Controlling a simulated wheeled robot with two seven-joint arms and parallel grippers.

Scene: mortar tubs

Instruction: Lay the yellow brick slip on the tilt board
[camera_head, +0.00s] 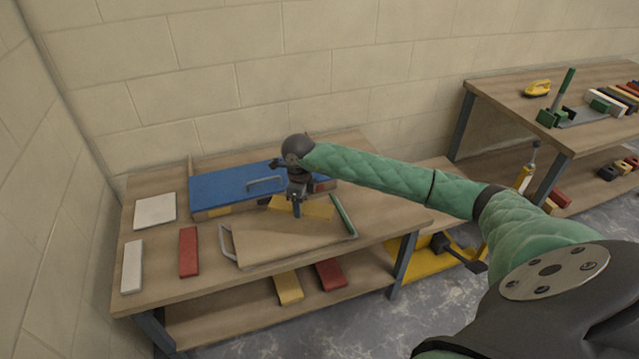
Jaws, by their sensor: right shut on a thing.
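The yellow brick slip (318,211) is at the back part of the wooden tilt board (275,243), lengthwise from left to right. My right gripper (296,210) points down from above and is shut on the slip, near its middle. I cannot tell whether the slip touches the board or is just above it. The board has a grey metal handle on its left side and a green strip on its right side. My left gripper is not in view.
A blue-lidded box (225,187) stands behind the board. A red slip (188,252), a white slip (132,266) and a white square tile (155,210) lie to the left. Yellow and red slips are on the shelf below. Another bench (510,98) with tools stands at right.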

